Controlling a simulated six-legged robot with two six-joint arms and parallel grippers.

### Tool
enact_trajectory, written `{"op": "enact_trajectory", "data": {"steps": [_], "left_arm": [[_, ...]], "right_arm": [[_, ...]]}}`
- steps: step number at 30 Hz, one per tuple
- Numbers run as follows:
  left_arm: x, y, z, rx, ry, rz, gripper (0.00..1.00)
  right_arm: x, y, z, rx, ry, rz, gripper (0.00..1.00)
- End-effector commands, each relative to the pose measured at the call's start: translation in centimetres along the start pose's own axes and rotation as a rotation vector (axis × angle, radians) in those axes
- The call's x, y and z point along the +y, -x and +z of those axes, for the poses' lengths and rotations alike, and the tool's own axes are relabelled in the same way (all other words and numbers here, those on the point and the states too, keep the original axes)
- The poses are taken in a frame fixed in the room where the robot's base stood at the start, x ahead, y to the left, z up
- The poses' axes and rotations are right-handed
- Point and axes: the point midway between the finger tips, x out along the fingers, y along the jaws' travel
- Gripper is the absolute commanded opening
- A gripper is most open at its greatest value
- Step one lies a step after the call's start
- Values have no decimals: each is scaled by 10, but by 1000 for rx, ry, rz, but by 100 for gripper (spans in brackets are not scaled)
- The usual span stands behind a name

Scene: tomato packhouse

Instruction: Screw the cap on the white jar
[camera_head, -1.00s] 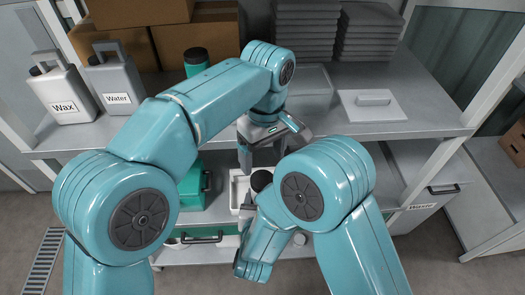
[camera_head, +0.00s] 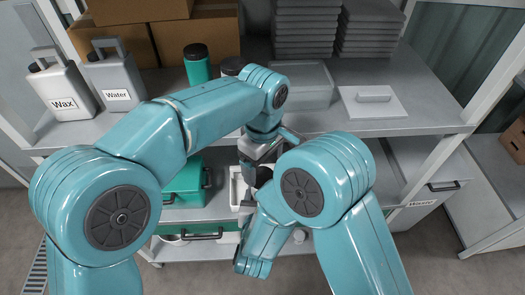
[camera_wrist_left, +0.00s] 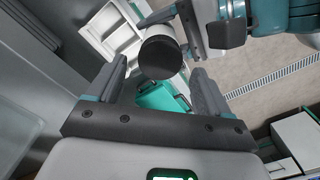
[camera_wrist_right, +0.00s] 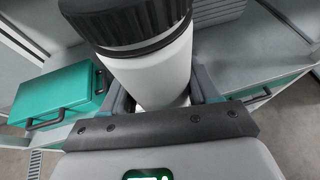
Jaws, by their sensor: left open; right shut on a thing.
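The white jar (camera_wrist_right: 155,78) stands between the fingers of my right gripper (camera_wrist_right: 160,92), which is shut on it. A ribbed black cap (camera_wrist_right: 125,20) sits on top of the jar; how tightly it is screwed cannot be told. In the left wrist view the cap's dark top (camera_wrist_left: 160,59) shows between the fingers of my left gripper (camera_wrist_left: 160,75), which is open with gaps beside the cap. In the head view my left gripper (camera_head: 262,162) is just above the cap, which is mostly hidden; my right gripper is hidden behind its arm.
The upper shelf holds a Wax can (camera_head: 62,88), a Water can (camera_head: 115,80), a green jar (camera_head: 196,66), another dark-lidded container (camera_head: 232,66), a clear box (camera_head: 302,90) and a white lidded panel (camera_head: 372,103). A green case (camera_head: 184,187) and a white tray (camera_head: 237,187) are below.

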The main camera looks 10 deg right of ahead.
Motion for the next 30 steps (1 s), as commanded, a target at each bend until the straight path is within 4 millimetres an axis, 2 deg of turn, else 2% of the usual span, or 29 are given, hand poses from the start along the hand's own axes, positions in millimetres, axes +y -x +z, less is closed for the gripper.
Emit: {"op": "enact_trajectory", "data": {"steps": [3,6,17,22,24,30], "left_arm": [[0,-16,0,0,0,-2,80],[0,-23,0,1,0,-1,80],[0,-28,0,1,-1,0,80],[0,-28,0,1,-1,1,24],[0,-28,0,1,-1,1,19],[0,-27,0,1,-1,3,16]], "right_arm": [[0,0,0,0,0,0,0],[0,0,0,0,0,0,0],[0,0,0,0,0,0,0],[0,0,0,0,0,0,0],[0,0,0,0,0,0,0],[0,0,0,-1,1,1,0]]}}
